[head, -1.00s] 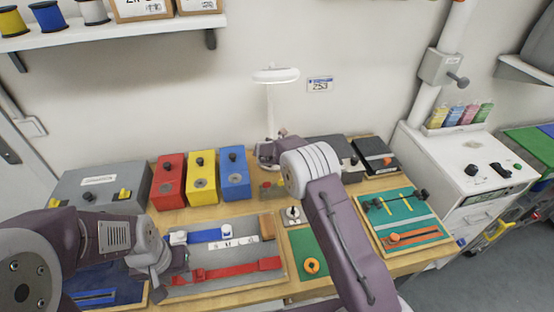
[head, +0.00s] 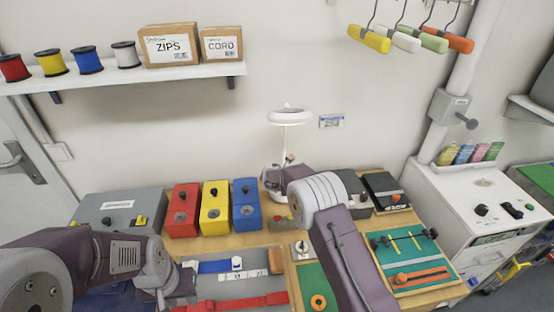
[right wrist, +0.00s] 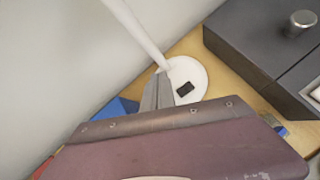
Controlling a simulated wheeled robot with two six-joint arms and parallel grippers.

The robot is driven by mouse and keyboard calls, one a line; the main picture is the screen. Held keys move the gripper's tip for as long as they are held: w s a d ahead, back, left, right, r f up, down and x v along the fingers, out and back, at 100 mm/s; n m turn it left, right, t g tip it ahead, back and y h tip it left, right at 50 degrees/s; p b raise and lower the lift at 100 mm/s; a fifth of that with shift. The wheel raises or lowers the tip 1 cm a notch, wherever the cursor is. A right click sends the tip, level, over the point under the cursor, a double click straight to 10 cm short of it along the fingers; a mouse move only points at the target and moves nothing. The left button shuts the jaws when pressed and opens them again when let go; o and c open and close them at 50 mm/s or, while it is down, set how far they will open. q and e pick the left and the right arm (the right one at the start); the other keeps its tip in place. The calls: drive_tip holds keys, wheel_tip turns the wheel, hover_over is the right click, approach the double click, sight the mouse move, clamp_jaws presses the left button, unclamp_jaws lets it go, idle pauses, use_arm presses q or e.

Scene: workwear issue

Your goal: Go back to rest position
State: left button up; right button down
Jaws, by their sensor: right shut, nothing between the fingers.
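My left gripper (head: 183,284) is at the lower left of the head view, over the left edge of the grey board (head: 238,290). Its fingers are small and partly hidden, so its opening cannot be told. My right arm reaches up the middle of the head view, its wrist bent left near the white lamp (head: 290,117). In the right wrist view my right gripper (right wrist: 157,92) is shut and empty, in front of the lamp's round white base (right wrist: 187,78). I cannot tell whether it touches the base.
Red (head: 183,209), yellow (head: 215,207) and blue (head: 246,204) boxes stand between the arms, right of a grey case (head: 118,207). A green tray (head: 418,261) lies at the right. A shelf (head: 130,80) with spools and cartons is on the wall.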

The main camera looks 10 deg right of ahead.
drive_tip(key=shift+d, duration=0.15)
drive_tip(key=d+r+m+t, duration=0.15)
drive_tip(key=d+r, duration=0.25)
drive_tip(key=r, duration=0.7)
drive_tip(key=s+d+r+m+g, duration=0.1)
drive_tip(key=s+d+m, duration=0.15)
drive_tip(key=s, duration=0.25)
drive_tip(key=s+d+r+m+g, duration=0.1)
drive_tip(key=s+d+m+g, duration=0.15)
drive_tip(key=s, duration=0.35)
drive_tip(key=s+a+f+m+g, duration=0.1)
drive_tip(key=s+f+m+g, duration=0.1)
drive_tip(key=s+m, duration=0.6)
drive_tip(key=s+a+f+m+g+y, duration=0.1)
drive_tip(key=s+f+m, duration=0.4)
drive_tip(key=s, duration=0.7)
drive_tip(key=s+a+f+m+g+y, duration=0.1)
drive_tip(key=s+f+m+g, duration=0.2)
drive_tip(key=s+m, duration=0.7)
drive_tip(key=shift+a+f+m, duration=0.25)
drive_tip(key=shift+f+m, duration=0.1)
